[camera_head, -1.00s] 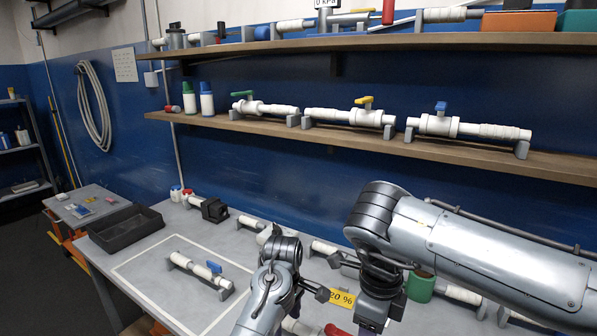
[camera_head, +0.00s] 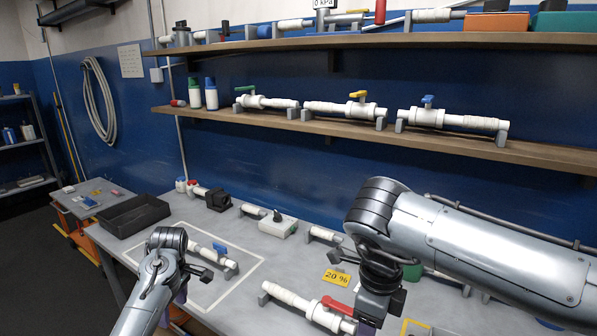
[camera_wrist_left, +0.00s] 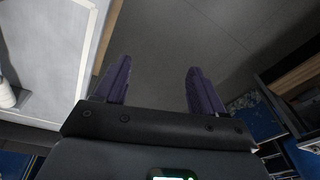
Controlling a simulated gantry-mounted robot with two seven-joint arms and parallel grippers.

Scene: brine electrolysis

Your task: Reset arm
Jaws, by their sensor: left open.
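My left arm (camera_head: 150,285) comes in at the lower left, over the left part of the workbench. Its gripper shows in the head view only as a small purple part (camera_head: 182,296) beside the bench's front edge. In the left wrist view the two purple fingers of my left gripper (camera_wrist_left: 160,85) stand wide apart with nothing between them. My right arm (camera_head: 480,245) reaches in from the right and bends down over the bench. Its gripper is mostly cut off at the bottom edge, with only a purple bit (camera_head: 366,326) showing.
A white pipe with a blue valve (camera_head: 219,250) lies behind my left arm, inside a white outline. A red-valve pipe (camera_head: 310,306) lies between the arms. A black tray (camera_head: 134,214) sits at the bench's left end. Shelves (camera_head: 440,146) with pipes hang behind.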

